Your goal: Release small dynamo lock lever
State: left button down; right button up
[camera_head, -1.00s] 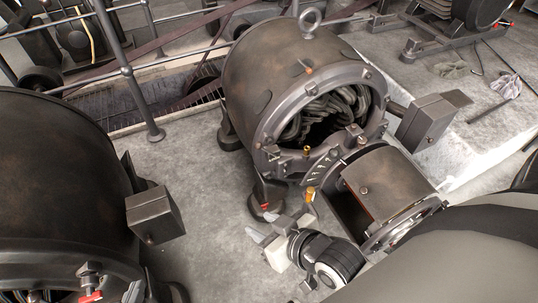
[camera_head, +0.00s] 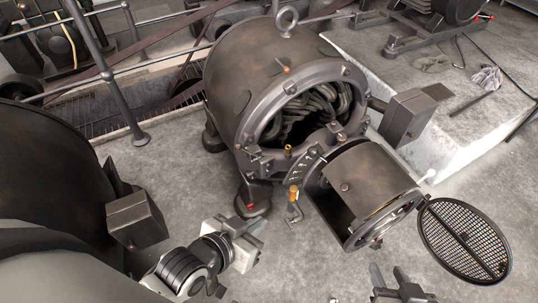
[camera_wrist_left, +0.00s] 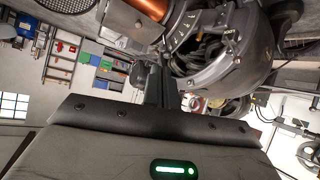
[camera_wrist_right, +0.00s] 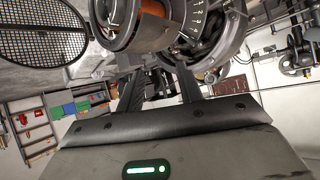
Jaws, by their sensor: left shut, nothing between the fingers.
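The dynamo with the open end (camera_head: 235,75) stands in the middle of the head view. A brass-coloured knob (camera_head: 289,150) sits on its lower rim. Below hangs an orange-brass handle (camera_head: 294,192) with a bent metal rod. I cannot tell for sure which is the lock lever. My left gripper (camera_head: 252,232) is shut and empty, in front of the dynamo's foot, left of and below the handle. Its closed fingers show in the left wrist view (camera_wrist_left: 157,82). My right gripper (camera_head: 390,273) is open and empty at the bottom edge; its parted fingers show in the right wrist view (camera_wrist_right: 160,85).
A round mesh cover (camera_head: 463,240) hangs out to the right of the cylindrical end housing (camera_head: 365,185). A large dark machine (camera_head: 45,165) with a box (camera_head: 137,217) stands at left. Bare floor lies between the machines. A railing (camera_head: 118,75) runs behind.

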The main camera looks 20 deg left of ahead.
pick_arm(q)
jog(key=shift+s+f, duration=0.1)
pick_arm(e)
jog(key=o, duration=0.3)
jog(key=shift+w+a, duration=0.1)
jog(key=shift+w, duration=0.05)
pick_arm(q)
jog(key=w+a+f+n+t+y+b, duration=0.2)
jog(key=w+a+f+n+t+b, duration=0.2)
jog(key=a+f+n+b, duration=0.4)
jog(key=w+a+f+n+t+y+b, duration=0.3)
jog(key=w+a+f+n+b, duration=0.3)
jog(key=n+b, duration=0.7)
jog(key=a+f+t+b, duration=0.1)
jog(key=a+f, duration=0.1)
jog(key=a, duration=0.2)
jog(key=shift+w+a+n, duration=0.2)
jog(key=shift+n, duration=0.1)
pick_arm(e)
jog(key=a+f+y, duration=0.1)
jog(key=f, duration=0.3)
jog(key=w+a+f+y, duration=0.1)
jog(key=a+f, duration=0.1)
jog(key=f, duration=0.2)
jog(key=w+a+f+t, duration=0.1)
jog(key=a+f, duration=0.1)
jog(key=f, duration=0.3)
jog(key=shift+n+y, duration=0.4)
